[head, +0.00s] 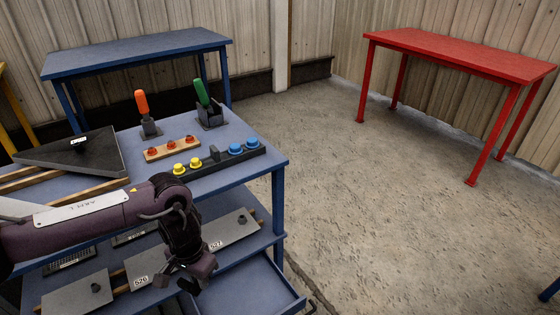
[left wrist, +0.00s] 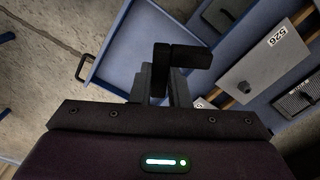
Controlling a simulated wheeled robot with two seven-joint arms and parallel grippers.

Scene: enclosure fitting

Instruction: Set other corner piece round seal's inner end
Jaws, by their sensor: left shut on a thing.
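My left gripper (head: 193,278) hangs at the front of the blue workbench, above the open drawer and near the lower shelf. In the left wrist view its fingers (left wrist: 168,85) are shut on a black angular piece (left wrist: 187,56), which looks like a corner piece. The piece has one arm sticking out to the right and a block at its left end. In the head view the held piece is too dark to tell from the fingers. I cannot pick out the seal or its inner end in either view. My right gripper is in neither view.
The blue workbench (head: 262,162) carries a dark slanted panel (head: 75,158), a black rail with yellow and blue knobs (head: 213,163), a wooden strip with red knobs (head: 171,149) and orange- and green-handled tools. Plates 526 (head: 160,273) and 527 (head: 232,230) lie below. An open drawer (head: 255,290) juts out.

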